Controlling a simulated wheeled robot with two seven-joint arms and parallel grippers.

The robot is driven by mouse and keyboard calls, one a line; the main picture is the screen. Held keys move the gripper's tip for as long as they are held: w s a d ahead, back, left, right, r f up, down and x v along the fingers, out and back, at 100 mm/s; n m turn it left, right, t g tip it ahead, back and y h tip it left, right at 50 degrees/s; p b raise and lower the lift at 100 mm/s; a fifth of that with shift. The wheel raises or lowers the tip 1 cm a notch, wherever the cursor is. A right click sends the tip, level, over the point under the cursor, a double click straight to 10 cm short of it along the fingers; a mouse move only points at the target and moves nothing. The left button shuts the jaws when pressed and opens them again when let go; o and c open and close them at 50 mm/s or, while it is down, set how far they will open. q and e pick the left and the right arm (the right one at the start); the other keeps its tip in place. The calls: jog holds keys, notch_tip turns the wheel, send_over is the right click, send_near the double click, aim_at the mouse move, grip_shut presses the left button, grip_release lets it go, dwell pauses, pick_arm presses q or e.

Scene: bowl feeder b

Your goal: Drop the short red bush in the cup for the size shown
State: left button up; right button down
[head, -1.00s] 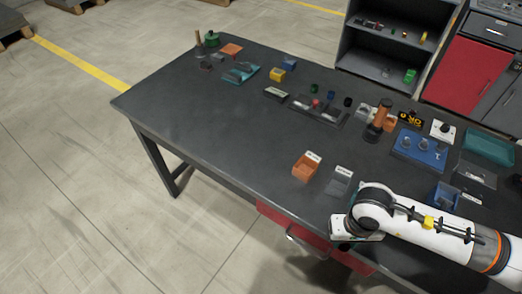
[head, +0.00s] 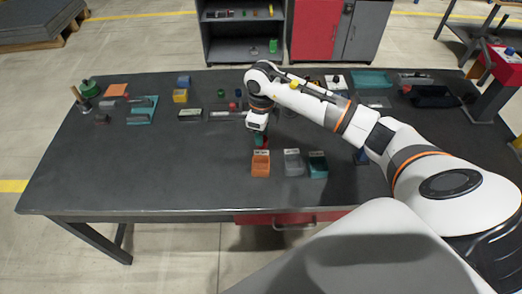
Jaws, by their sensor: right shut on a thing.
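My right gripper (head: 261,140) points down just behind the orange cup (head: 261,168). It is shut on a small red piece, seemingly the short red bush, mostly hidden by the fingers. To the right of the orange cup stand a grey cup (head: 293,168) and a teal cup (head: 318,171). Each cup has a white label at its back edge, too small to read. A sign showing the size cannot be made out. My left gripper is out of view.
The dark table (head: 150,185) is clear at the front left. A teal bin (head: 371,79) stands at the back right. A shelf unit (head: 243,30) is beyond the table.

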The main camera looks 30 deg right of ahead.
jog(key=shift+w+d+r+m, duration=0.35)
jog(key=shift+r+m, duration=0.1)
jog(key=shift+m, duration=0.45)
jog(key=shift+w+d+r+m, duration=0.1)
jog(key=shift+w+m, duration=0.15)
jog(key=shift+m, duration=0.45)
jog(key=shift+f, duration=0.45)
jog(key=shift+f+b, duration=1.8)
jog(key=shift+f, duration=0.7)
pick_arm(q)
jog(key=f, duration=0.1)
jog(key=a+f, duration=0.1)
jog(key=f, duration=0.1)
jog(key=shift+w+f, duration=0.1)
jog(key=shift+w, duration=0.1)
pick_arm(e)
jog(key=shift+d, duration=0.1)
jog(key=c, duration=0.9)
grip_release()
jog(key=shift+c, duration=0.2)
jog(key=shift+r, duration=0.15)
